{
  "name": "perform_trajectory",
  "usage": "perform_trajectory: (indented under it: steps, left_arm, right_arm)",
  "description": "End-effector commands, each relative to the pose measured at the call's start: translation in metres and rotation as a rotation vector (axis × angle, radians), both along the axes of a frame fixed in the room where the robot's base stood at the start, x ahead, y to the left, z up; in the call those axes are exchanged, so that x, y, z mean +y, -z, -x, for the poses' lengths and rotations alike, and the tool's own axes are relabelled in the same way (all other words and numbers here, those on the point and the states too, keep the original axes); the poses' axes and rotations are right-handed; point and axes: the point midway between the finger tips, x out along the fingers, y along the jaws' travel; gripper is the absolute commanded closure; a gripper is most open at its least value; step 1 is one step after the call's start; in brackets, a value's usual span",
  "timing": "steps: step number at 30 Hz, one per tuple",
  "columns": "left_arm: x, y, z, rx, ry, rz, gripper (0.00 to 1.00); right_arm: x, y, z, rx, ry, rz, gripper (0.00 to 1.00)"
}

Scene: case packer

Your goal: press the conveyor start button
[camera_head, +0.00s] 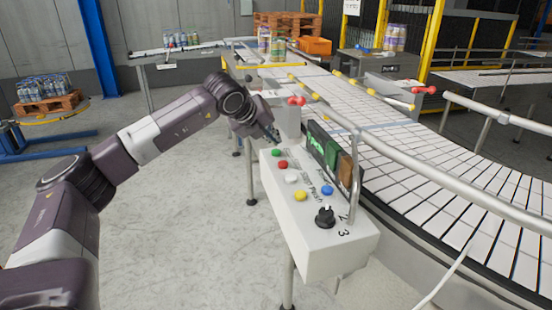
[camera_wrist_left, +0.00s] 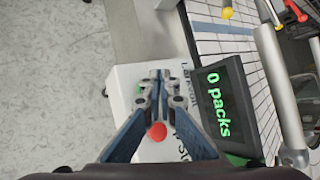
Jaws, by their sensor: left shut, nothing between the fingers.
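The control box (camera_head: 313,240) is white and carries several buttons on its sloped top. A green button (camera_head: 276,152) sits at its far end, with a red button (camera_head: 283,164) just nearer. Their labels are too small to read surely. My left gripper (camera_head: 273,136) is shut and empty, with its tips just beyond and close to the green button; I cannot tell whether they touch the box. In the left wrist view the shut fingertips (camera_wrist_left: 154,76) are over the box's far end.
A display (camera_wrist_left: 226,104) reading "0 packs" stands beside the buttons. White, yellow (camera_head: 300,195) and blue (camera_head: 327,190) buttons and a black knob (camera_head: 325,216) are nearer. A metal rail (camera_head: 430,170) and the conveyor (camera_head: 400,165) lie right.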

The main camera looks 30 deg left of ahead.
Motion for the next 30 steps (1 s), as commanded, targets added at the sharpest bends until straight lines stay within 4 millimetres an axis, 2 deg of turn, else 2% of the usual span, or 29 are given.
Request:
perform_trajectory:
  steps: [2,30]
  left_arm:
    - [-0.0001,0.0041,-0.0002,-0.001,0.0,0.0,1.0]
    - [-0.0002,0.003,-0.0002,-0.001,0.001,0.0,1.0]
  right_arm:
    - [0.0,0.0047,0.0019,0.003,0.0,0.0,1.0]
    - [-0.0005,0.0031,-0.0038,-0.006,-0.001,0.0,1.0]
